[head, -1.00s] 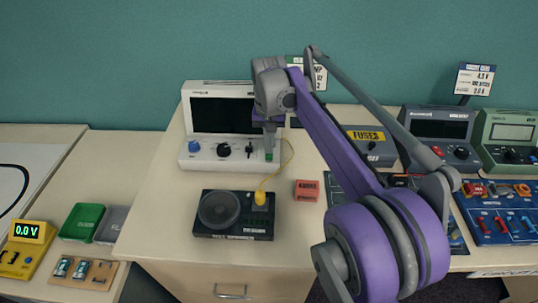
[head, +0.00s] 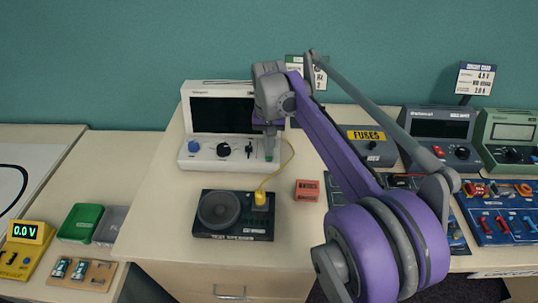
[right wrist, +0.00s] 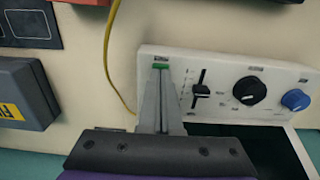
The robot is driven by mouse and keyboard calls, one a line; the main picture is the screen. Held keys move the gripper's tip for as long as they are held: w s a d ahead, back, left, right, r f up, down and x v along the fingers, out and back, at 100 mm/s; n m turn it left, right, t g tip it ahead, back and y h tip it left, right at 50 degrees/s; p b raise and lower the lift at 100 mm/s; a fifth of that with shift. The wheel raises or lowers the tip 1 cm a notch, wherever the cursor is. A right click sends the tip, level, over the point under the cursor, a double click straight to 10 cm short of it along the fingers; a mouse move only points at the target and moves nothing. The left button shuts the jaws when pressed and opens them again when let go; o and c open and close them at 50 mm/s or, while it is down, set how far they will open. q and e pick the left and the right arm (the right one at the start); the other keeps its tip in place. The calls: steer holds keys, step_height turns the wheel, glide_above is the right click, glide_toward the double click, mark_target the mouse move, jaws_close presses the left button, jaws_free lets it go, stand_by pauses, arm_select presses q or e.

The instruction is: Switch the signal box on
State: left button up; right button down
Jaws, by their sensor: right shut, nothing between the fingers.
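The signal box (head: 188,125) is a white unit with a dark screen, a blue knob, a black knob, a slider and a small green switch (head: 269,157) on its front panel. In the right wrist view the signal box (right wrist: 220,92) appears upside down, its green switch (right wrist: 159,66) at the fingertips. My right gripper (head: 270,148) is shut and empty, its tips at the green switch, partly hiding it; I cannot tell whether they touch it. The screen (head: 222,115) is dark. My left gripper is not in view.
A yellow cable (head: 288,165) runs from the signal box to a black speaker unit (head: 233,234) in front. A small red box (head: 307,190) lies to the right. A grey fuses box (head: 372,150) and other instruments stand further right. Bare table lies left of the speaker.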

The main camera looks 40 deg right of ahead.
steer(key=shift+f, duration=0.1)
step_height(320, 180, up, 5)
steer(key=p, duration=0.4)
steer(key=shift+r, duration=0.2)
step_height(320, 180, up, 5)
steer(key=p, duration=0.3)
steer(key=shift+f, duration=0.2)
stand_by(0.6)
